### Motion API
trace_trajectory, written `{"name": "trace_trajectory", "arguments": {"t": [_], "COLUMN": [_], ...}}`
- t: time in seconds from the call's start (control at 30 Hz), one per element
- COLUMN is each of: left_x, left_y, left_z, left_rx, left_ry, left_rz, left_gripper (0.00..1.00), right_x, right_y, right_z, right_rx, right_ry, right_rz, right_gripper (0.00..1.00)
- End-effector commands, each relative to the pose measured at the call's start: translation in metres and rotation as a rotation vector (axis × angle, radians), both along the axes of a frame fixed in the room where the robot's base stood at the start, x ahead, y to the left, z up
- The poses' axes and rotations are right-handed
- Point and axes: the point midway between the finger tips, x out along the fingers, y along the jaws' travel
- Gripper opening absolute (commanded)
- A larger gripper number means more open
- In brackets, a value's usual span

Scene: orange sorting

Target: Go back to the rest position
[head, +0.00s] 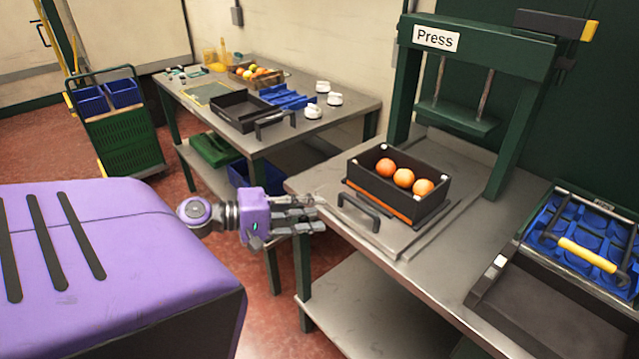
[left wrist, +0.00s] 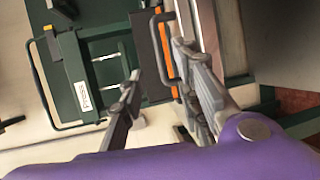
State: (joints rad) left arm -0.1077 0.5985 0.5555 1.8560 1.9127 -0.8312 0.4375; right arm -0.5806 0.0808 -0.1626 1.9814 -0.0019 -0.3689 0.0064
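My left gripper (head: 308,215) is at the left edge of the press table in the head view, just left of the black handle (head: 358,210) of the press tray. Its fingers are spread apart with nothing between them, as the left wrist view (left wrist: 160,95) also shows. A black box (head: 388,205) with an orange strip along its lower front stands on the tray. It holds a row of oranges (head: 403,178). The handle also shows in the left wrist view (left wrist: 163,50), close to the fingers. My right gripper is not in view.
The green press (head: 480,65) stands behind the box. A blue moulded tray (head: 585,240) with a yellow-gripped handle and a dark tray (head: 535,310) lie at the right. A second table (head: 215,75) stands at the back, with a green cart (head: 125,140) left of it. Red floor lies between.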

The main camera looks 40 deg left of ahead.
Motion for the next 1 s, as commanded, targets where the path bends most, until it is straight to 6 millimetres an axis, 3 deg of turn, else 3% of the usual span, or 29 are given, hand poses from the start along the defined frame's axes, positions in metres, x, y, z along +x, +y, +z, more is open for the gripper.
{"name": "trace_trajectory", "arguments": {"t": [0.53, 0.67, 0.77, 0.83, 1.0], "left_x": [0.000, 0.005, 0.007, -0.001, -0.044], "left_y": [0.000, 0.013, 0.017, 0.015, -0.008], "left_z": [0.000, -0.012, -0.047, -0.084, -0.171], "left_rx": [0.007, 0.149, 0.357, 0.526, 0.927], "left_ry": [-0.005, -0.016, 0.006, 0.037, 0.108], "left_rz": [0.000, 0.034, 0.052, 0.051, -0.023], "left_gripper": [0.31, 0.31, 0.31, 0.31, 0.31], "right_x": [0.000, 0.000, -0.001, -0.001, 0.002], "right_y": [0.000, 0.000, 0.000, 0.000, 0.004], "right_z": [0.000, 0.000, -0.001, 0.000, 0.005], "right_rx": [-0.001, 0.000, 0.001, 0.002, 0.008], "right_ry": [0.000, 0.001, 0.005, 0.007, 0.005], "right_rz": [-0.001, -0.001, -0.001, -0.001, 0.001], "right_gripper": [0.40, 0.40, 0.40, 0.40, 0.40]}}
